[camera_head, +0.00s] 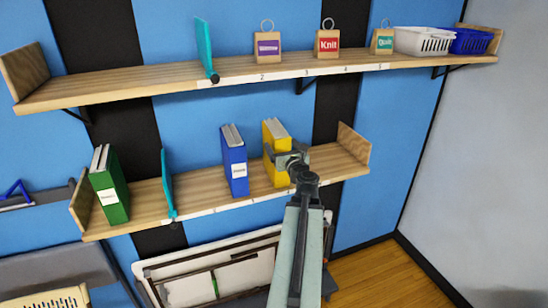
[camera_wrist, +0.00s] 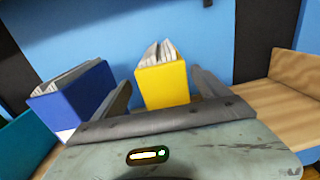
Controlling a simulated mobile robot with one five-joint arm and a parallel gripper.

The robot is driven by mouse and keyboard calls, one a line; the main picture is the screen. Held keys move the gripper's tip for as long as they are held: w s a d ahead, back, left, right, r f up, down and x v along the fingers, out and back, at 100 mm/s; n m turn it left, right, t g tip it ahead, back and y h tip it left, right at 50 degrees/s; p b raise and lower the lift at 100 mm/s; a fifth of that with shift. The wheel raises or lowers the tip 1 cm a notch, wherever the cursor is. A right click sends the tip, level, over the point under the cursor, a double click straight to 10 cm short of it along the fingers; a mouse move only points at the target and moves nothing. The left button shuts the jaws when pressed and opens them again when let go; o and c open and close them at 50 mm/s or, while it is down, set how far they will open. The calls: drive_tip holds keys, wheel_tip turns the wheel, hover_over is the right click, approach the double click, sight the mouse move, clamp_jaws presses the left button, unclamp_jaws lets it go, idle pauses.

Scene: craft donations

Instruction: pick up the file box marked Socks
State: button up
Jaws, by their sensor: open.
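A yellow file box (camera_head: 272,140) with papers stands upright on the lower shelf, and it also shows in the wrist view (camera_wrist: 163,87). My gripper (camera_head: 286,160) is in front of it and open. In the wrist view its two fingers are apart, one to each side of the yellow box; I cannot tell whether they touch it. The yellow box's label is hidden. A blue file box (camera_head: 234,155) stands to its left, also in the wrist view (camera_wrist: 72,95). A green file box (camera_head: 108,190) stands at the shelf's left end. Their white labels are too small to read.
The lower shelf (camera_head: 145,198) has a teal divider (camera_head: 168,185) and a wooden right end board (camera_head: 353,148). The shelf is bare right of the yellow box. The upper shelf (camera_head: 130,83) holds tagged bags, a teal divider, a white basket (camera_head: 422,41) and a blue basket (camera_head: 470,42).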

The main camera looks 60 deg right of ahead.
drive_tip(key=x, duration=0.7)
drive_tip(key=shift+d, duration=0.3)
clamp_jaws()
